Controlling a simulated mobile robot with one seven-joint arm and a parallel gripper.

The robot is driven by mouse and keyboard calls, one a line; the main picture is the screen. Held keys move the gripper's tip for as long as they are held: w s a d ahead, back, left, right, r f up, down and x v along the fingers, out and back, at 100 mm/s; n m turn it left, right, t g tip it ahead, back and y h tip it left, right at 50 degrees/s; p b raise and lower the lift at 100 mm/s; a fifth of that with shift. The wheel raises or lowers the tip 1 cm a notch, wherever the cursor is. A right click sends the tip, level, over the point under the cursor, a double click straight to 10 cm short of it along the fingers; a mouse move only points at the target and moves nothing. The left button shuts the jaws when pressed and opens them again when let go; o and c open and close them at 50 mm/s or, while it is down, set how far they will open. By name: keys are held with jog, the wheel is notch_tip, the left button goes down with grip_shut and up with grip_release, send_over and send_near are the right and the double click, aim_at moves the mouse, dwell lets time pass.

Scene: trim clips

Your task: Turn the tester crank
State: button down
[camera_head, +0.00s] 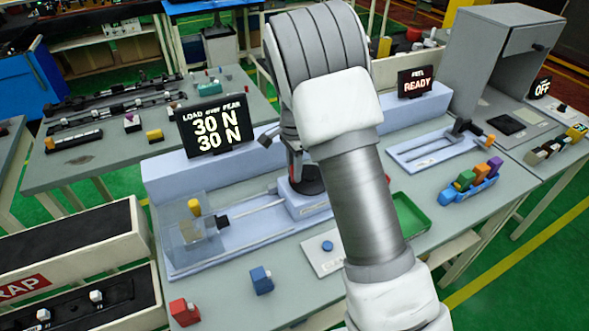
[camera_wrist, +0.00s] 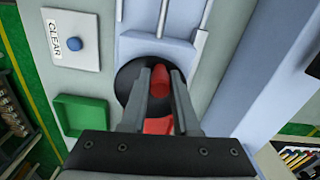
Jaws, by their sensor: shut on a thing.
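The tester (camera_head: 318,208) is a pale blue bench unit with rails. Its crank is a black round disc (camera_head: 314,184) with a red handle (camera_wrist: 160,84) standing on it. My gripper (camera_wrist: 160,75) points down over the disc, its two dark fingers on either side of the red handle and shut on it. In the head view, my arm hides most of the crank and part of the gripper. The tester display (camera_head: 216,125) reads LOAD over PEAK, 30 N and 30 N. A yellow-topped piece (camera_head: 194,207) sits inside the clear guard at the tester's left end.
A CLEAR plate with a blue button (camera_wrist: 74,44) and a green tray (camera_wrist: 84,114) lie beside the crank. Red (camera_head: 183,311) and blue (camera_head: 261,280) clips stand at the front. A blue rack (camera_head: 468,191) holds several coloured clips. A second display (camera_head: 416,82) reads READY.

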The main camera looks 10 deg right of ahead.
jog(key=shift+w, duration=0.1)
jog(key=c, duration=0.7)
grip_release()
jog(key=shift+o, duration=0.2)
jog(key=shift+r, duration=0.1)
notch_tip(320, 180, up, 17)
jog(key=shift+r, duration=0.15)
